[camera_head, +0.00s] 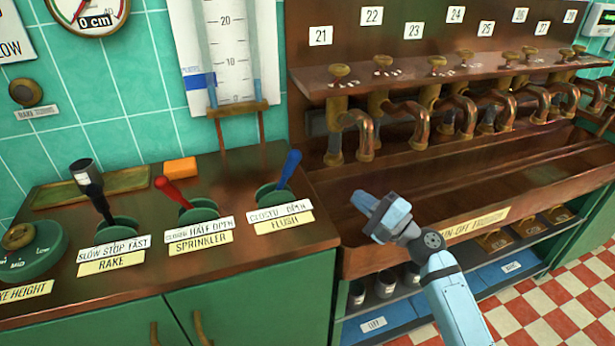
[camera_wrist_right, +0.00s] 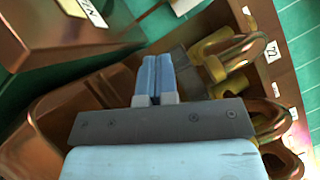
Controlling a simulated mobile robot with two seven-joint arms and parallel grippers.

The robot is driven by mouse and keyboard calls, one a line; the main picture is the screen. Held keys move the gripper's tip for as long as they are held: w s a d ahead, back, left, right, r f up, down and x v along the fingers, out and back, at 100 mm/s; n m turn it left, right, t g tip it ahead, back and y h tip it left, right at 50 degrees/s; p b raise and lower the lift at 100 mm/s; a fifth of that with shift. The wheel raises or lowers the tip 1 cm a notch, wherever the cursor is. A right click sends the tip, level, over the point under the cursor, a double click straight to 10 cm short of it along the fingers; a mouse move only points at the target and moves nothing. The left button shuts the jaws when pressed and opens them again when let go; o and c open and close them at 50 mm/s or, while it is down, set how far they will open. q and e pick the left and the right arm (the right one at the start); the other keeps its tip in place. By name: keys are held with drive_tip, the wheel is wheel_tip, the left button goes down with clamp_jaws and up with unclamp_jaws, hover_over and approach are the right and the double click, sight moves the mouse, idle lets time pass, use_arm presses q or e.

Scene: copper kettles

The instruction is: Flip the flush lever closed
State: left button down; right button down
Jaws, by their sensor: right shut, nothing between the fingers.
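The flush lever (camera_head: 288,169) has a blue handle on a green round base, on the copper counter. Its handle leans up and to the right, toward the OPEN side of its CLOSED/OPEN label (camera_head: 280,211). The yellow FLUSH plate (camera_head: 284,222) lies in front of it. My right gripper (camera_head: 367,203) is right of the lever, over the left end of the copper trough, apart from the lever. In the right wrist view its blue fingers (camera_wrist_right: 153,78) are together with nothing between them. The lever is not clearly seen there. My left gripper is not in view.
Left of the flush lever stand the red sprinkler lever (camera_head: 173,192), the black rake lever (camera_head: 92,190) and an orange block (camera_head: 180,168). Copper taps (camera_head: 352,125) line the wall above the trough (camera_head: 440,170). A gauge (camera_head: 230,50) hangs behind the lever.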

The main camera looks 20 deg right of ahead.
sight(286, 174)
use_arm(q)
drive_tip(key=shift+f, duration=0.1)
use_arm(e)
drive_tip(key=shift+w+d+r, duration=0.1)
drive_tip(key=shift+w+r, duration=0.1)
drive_tip(key=shift+w, duration=0.05)
drive_tip(key=x, duration=0.4)
drive_tip(key=s+a+p+x, duration=0.1)
drive_tip(key=x, duration=0.3)
drive_tip(key=r+x, duration=0.1)
drive_tip(key=x, duration=0.3)
drive_tip(key=shift+s+a+r+p, duration=0.1)
drive_tip(key=shift+s+a+p, duration=0.05)
drive_tip(key=shift+a+p, duration=0.15)
drive_tip(key=shift+a+r, duration=0.2)
drive_tip(key=shift+a, duration=0.2)
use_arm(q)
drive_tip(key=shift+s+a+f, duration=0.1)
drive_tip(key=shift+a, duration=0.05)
